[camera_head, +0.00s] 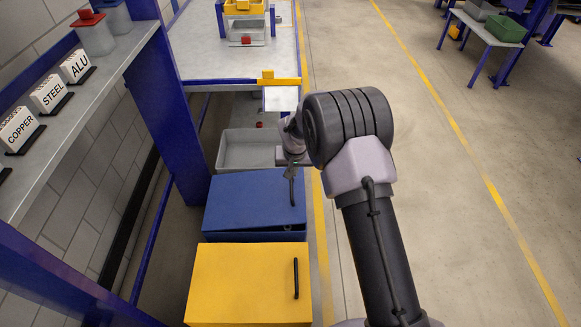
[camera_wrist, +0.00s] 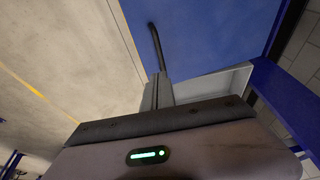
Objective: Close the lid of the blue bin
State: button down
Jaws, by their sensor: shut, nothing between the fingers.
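The blue bin (camera_head: 253,237) stands on the floor between a yellow bin and a grey bin. Its blue lid (camera_head: 247,200) lies over its top. A darker strip shows along the near edge, and I cannot tell whether the lid is fully down. A dark bar handle (camera_head: 292,190) is on the lid's right side. My gripper (camera_head: 291,172) is shut and empty at the far end of this handle. In the wrist view, the finger tips (camera_wrist: 160,78) are close to the handle (camera_wrist: 156,45), with the blue lid (camera_wrist: 215,35) beyond. I cannot tell whether they touch.
The yellow bin (camera_head: 245,285), lid down, is on the near side. The open grey bin (camera_head: 250,135) is on the far side. A blue-framed table (camera_head: 205,60) and a shelf with COPPER, STEEL and ALU signs (camera_head: 75,66) stand left. Open floor (camera_head: 460,220) lies right.

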jog(key=b, duration=0.2)
send_over(295, 191)
jog(key=s+a, duration=0.1)
jog(key=f, duration=0.7)
jog(key=shift+s+f, duration=0.15)
jog(key=shift+s, duration=0.05)
jog(key=f+b, duration=0.1)
jog(key=f, duration=0.1)
jog(key=d+f+b, duration=0.1)
jog(key=b, duration=0.1)
jog(key=shift+f, duration=0.4)
jog(key=shift+r, duration=0.1)
jog(key=r+p, duration=0.2)
jog(key=r, duration=0.1)
jog(key=r+p, duration=0.1)
jog(key=shift+d+r, duration=0.35)
jog(key=shift+r, duration=0.05)
jog(key=d+p+v, duration=0.1)
jog(key=p+v, duration=0.1)
jog(key=v, duration=0.7)
jog(key=shift+s+d+p, duration=0.2)
jog(key=shift+d+p, duration=0.05)
jog(key=shift+p, duration=0.05)
